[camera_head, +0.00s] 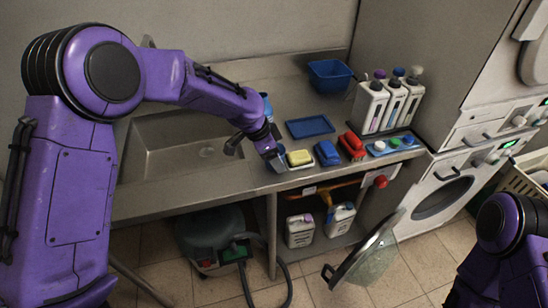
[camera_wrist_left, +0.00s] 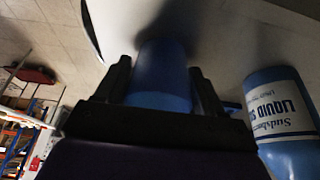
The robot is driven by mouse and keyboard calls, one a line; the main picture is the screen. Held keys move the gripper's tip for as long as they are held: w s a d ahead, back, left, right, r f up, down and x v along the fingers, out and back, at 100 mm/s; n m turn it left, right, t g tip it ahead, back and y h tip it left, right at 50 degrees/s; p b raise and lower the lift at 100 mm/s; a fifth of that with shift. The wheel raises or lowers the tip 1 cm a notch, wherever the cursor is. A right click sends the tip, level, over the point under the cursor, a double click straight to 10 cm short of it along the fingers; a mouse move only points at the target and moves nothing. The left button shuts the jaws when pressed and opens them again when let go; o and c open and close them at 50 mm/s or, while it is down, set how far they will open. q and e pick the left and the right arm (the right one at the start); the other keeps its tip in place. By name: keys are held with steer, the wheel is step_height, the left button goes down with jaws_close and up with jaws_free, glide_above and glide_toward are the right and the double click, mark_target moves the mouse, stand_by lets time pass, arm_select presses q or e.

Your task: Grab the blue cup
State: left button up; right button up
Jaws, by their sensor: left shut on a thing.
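The blue cup (camera_wrist_left: 163,80) is between the two fingers of my left gripper in the left wrist view, with the fingers on either side of it. In the head view my left gripper (camera_head: 274,156) is low over the front of the steel counter, just left of a yellow sponge. There the cup is mostly hidden by the gripper and cannot be made out clearly. My right arm shows at the lower right, but its gripper is out of view.
A blue labelled bottle (camera_wrist_left: 285,125) stands close beside the cup. The counter (camera_head: 225,180) also holds a yellow sponge (camera_head: 299,158), blue and red brushes, a flat blue tray (camera_head: 310,126), a blue basin (camera_head: 329,75) and white bottles (camera_head: 370,105). A sink (camera_head: 180,145) lies left.

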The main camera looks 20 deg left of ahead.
arm_select(q)
steer(key=shift+r+b, duration=0.3)
steer(key=shift+r, duration=0.45)
steer(key=s+d+r+p, duration=0.3)
steer(key=s+r, duration=0.8)
steer(key=s, duration=0.2)
steer(key=shift+s+r, duration=0.25)
steer(key=shift+r, duration=0.05)
